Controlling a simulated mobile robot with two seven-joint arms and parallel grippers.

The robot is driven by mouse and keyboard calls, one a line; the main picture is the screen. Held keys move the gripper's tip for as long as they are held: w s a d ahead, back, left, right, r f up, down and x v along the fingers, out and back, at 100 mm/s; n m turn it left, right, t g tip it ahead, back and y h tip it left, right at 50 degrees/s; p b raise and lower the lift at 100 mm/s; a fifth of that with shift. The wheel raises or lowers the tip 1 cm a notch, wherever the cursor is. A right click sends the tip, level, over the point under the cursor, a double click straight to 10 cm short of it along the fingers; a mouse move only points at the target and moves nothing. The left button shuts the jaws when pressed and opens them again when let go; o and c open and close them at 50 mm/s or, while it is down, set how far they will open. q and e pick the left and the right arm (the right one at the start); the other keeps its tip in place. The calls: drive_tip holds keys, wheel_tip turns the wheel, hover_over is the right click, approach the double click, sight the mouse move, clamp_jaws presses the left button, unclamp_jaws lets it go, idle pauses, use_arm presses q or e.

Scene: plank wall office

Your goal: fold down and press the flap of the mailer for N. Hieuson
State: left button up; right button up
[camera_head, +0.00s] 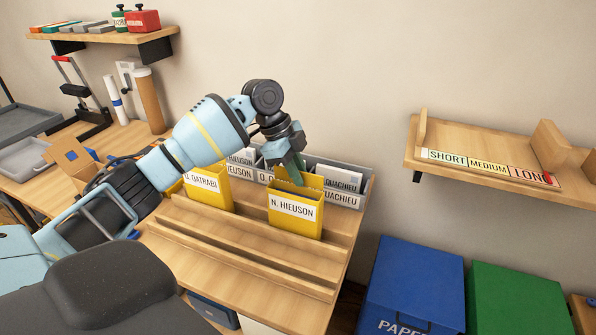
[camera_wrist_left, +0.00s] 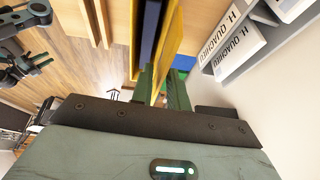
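The yellow mailer labelled N. HIEUSON (camera_head: 296,212) stands upright on the wooden rack at the front of the desk. My left gripper (camera_head: 288,170) reaches down from above at its top rear edge. In the left wrist view the green fingers (camera_wrist_left: 160,88) lie on either side of a thin yellow panel (camera_wrist_left: 172,35). Whether they pinch it or only straddle it I cannot tell. The mailer's flap is partly hidden by the fingers, so its angle is unclear.
Another yellow mailer, O. A grey labelled sorter (camera_head: 345,188) is close behind the gripper. The ledges of the wooden rack (camera_head: 240,243) in front are bare. A shelf with SHORT, MEDIUM and LONG labels (camera_head: 490,168) is at right, above blue (camera_head: 415,285) and green bins (camera_head: 515,300).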

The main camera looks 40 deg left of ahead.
use_arm(q)
clamp_jaws()
use_arm(e)
drive_tip(key=shift+s+f, duration=0.1)
drive_tip(key=shift+s, duration=0.1)
drive_tip(key=shift+s, duration=0.15)
